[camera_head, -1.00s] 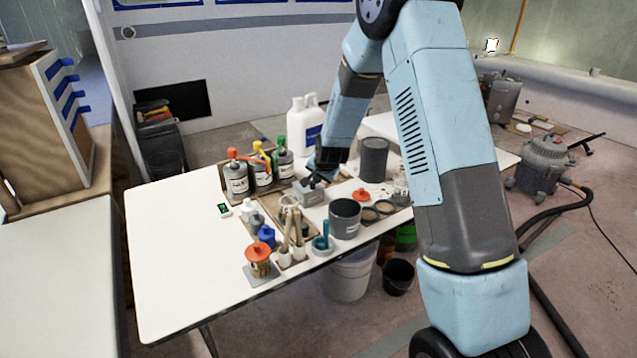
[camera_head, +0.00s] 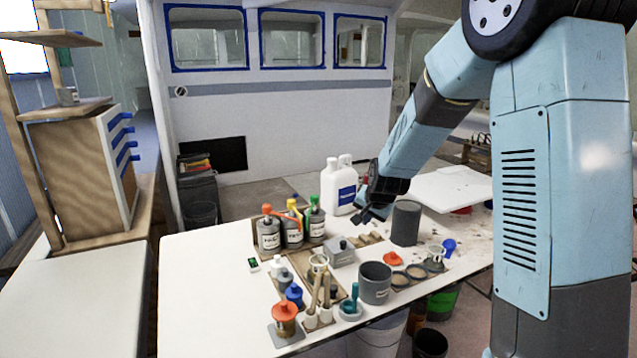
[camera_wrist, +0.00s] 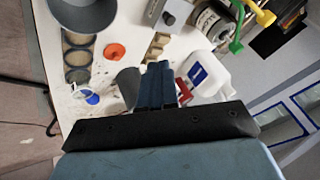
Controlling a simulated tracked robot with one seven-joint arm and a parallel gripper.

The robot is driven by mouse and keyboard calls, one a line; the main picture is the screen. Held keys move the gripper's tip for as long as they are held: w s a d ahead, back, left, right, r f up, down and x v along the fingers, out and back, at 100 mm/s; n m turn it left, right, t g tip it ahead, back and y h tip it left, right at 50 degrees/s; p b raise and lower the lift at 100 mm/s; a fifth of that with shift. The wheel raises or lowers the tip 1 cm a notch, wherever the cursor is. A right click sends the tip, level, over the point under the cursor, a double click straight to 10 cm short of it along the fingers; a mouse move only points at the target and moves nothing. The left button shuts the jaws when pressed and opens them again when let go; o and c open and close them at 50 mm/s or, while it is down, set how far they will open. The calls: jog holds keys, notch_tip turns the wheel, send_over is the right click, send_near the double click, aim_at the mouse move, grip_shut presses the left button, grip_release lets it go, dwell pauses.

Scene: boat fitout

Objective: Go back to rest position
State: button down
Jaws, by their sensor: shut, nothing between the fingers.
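My gripper (camera_head: 368,208) is shut and empty. In the head view it hangs above the back part of the white worktable (camera_head: 205,300), between the white jugs (camera_head: 340,187) and a dark grey can (camera_head: 406,223). In the wrist view my gripper (camera_wrist: 157,85) shows its closed fingers pointing over the table, with a white jug (camera_wrist: 208,75) to the right. A grey metal box (camera_head: 341,252) sits on the table, below and left of the gripper in the head view. The gripper appears apart from these things.
Pump bottles (camera_head: 292,228) stand at the table's back left. An open grey pot (camera_head: 375,283), an orange lid (camera_head: 392,258) and brushes crowd the front middle. A wooden drawer cabinet (camera_head: 85,175) stands at left. The table's left end is clear.

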jog(key=s+d+r+n, duration=0.2)
jog(key=s+r, duration=0.5)
jog(key=s, duration=0.1)
jog(key=s+d+r+n, duration=0.1)
jog(key=s+d+r, duration=0.2)
jog(key=s+r, duration=0.45)
jog(key=s+d+r+n, duration=0.1)
jog(key=s, duration=0.9)
jog(key=s+d+r+n+g+h, duration=0.1)
jog(key=s+d+n, duration=0.1)
jog(key=s, duration=0.9)
jog(key=shift+d+g, duration=0.15)
jog(key=shift+g, duration=0.15)
jog(key=shift+r, duration=0.1)
